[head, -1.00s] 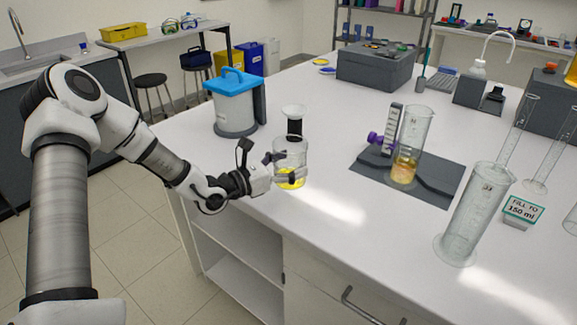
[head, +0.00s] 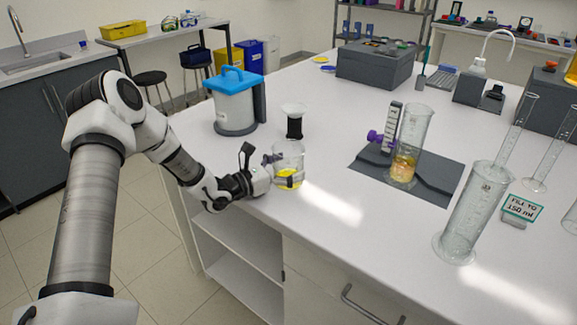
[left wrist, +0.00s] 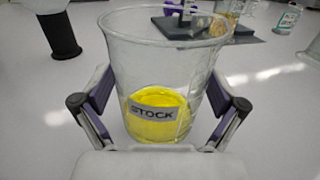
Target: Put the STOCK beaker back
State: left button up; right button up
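The STOCK beaker (head: 289,158) is clear glass with yellow liquid low inside it. It is upright near the left edge of the white bench. In the left wrist view the STOCK beaker (left wrist: 160,75) shows its grey label facing my camera. My left gripper (left wrist: 161,88) has one finger against each side of it, and it also shows in the head view (head: 284,173). I cannot tell for sure whether the beaker's base touches the bench. My right gripper is not in view.
A blue-lidded container (head: 236,100) and a black stand with a pale top (head: 294,122) are behind the beaker. A cylinder with amber liquid (head: 406,150) stands on a dark mat (head: 440,183). An empty cylinder (head: 472,215) is at right. The bench front is clear.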

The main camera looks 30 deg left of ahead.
aim_at(275, 168)
pick_arm(q)
jog(key=shift+r, duration=0.2)
jog(key=p+v, duration=0.1)
jog(key=v, duration=0.4)
jog(key=shift+s+a+r, duration=0.15)
jog(key=shift+a, duration=0.05)
jog(key=p+v, duration=0.3)
jog(key=v, duration=0.2)
jog(key=shift+s+r, duration=0.15)
jog(key=shift+s, duration=0.15)
jog(key=shift+s+a+p, duration=0.2)
jog(key=shift+s+p, duration=0.2)
jog(key=shift+s, duration=0.05)
jog(key=shift+f, duration=0.35)
